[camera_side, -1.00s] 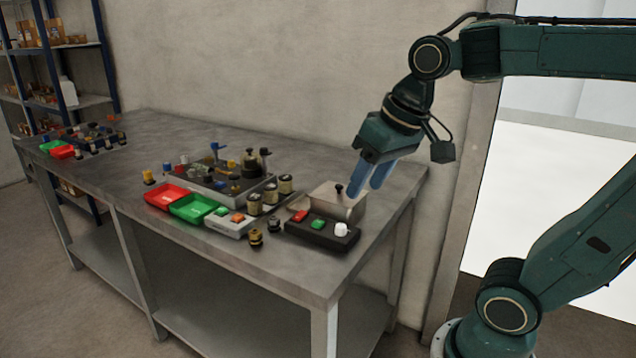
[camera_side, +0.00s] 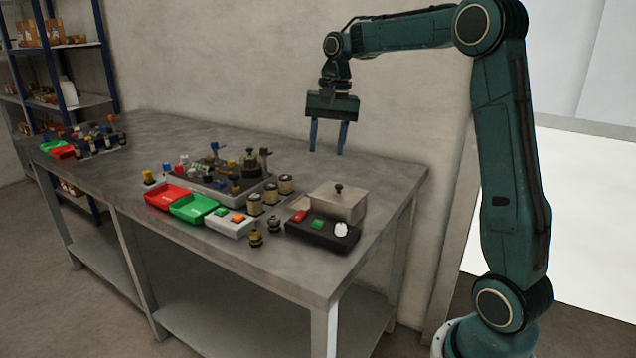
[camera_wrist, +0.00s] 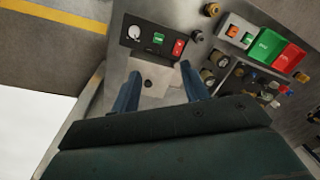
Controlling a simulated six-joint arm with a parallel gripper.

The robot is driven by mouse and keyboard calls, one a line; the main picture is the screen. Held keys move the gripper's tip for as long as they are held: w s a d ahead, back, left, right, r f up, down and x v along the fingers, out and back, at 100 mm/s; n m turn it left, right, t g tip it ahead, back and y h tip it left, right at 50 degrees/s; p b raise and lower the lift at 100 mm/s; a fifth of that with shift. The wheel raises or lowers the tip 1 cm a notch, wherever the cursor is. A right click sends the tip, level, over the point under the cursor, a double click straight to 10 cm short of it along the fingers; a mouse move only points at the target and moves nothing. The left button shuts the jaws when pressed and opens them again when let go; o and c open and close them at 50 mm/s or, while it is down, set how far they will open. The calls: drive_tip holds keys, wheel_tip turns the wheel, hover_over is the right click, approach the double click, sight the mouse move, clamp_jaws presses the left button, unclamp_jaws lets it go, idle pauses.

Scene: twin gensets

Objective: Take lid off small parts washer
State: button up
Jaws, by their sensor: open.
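The small parts washer is a metal box (camera_side: 346,208) near the right end of the bench. Its lid (camera_side: 325,191) is on top and has a dark round knob (camera_side: 338,187). A black control panel (camera_side: 322,231) with red, green and white controls is at its front. My gripper (camera_side: 328,152) is open and empty, high above the bench, up and behind the washer, fingers pointing down. In the wrist view the lid knob (camera_wrist: 148,83) shows between my two blue fingers (camera_wrist: 160,85), beyond their tips.
A red tray (camera_side: 166,195), a green tray (camera_side: 194,208) and a small button box (camera_side: 230,222) lie left of the washer. Several cylindrical parts (camera_side: 270,193) and a grey tray of fittings stand close by. The wall is behind the bench.

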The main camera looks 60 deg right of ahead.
sight(339, 185)
drive_tip(key=w+d+f+m, duration=0.1)
drive_tip(key=d+f, duration=0.1)
drive_tip(key=d, duration=0.2)
drive_tip(key=w+d+f+m+g, duration=0.1)
drive_tip(key=d+f+m, duration=0.1)
drive_tip(key=d+f, duration=0.1)
drive_tip(key=d+f+m, duration=0.1)
drive_tip(key=d+f, duration=0.1)
drive_tip(key=d, duration=0.3)
drive_tip(key=shift+w+d+f+y, duration=0.25)
drive_tip(key=shift+w+f+y, duration=0.1)
drive_tip(key=shift+w+y, duration=0.05)
drive_tip(key=shift+f, duration=0.1)
drive_tip(key=shift+a+f, duration=0.1)
drive_tip(key=shift+f, duration=0.6)
drive_tip(key=shift+f, duration=0.15)
drive_tip(key=shift+s+a+f, duration=0.1)
drive_tip(key=shift+a+f, duration=0.1)
drive_tip(key=shift+f, duration=1.2)
drive_tip(key=shift+a+f, duration=0.15)
drive_tip(key=shift+f, duration=1.2)
clamp_jaws()
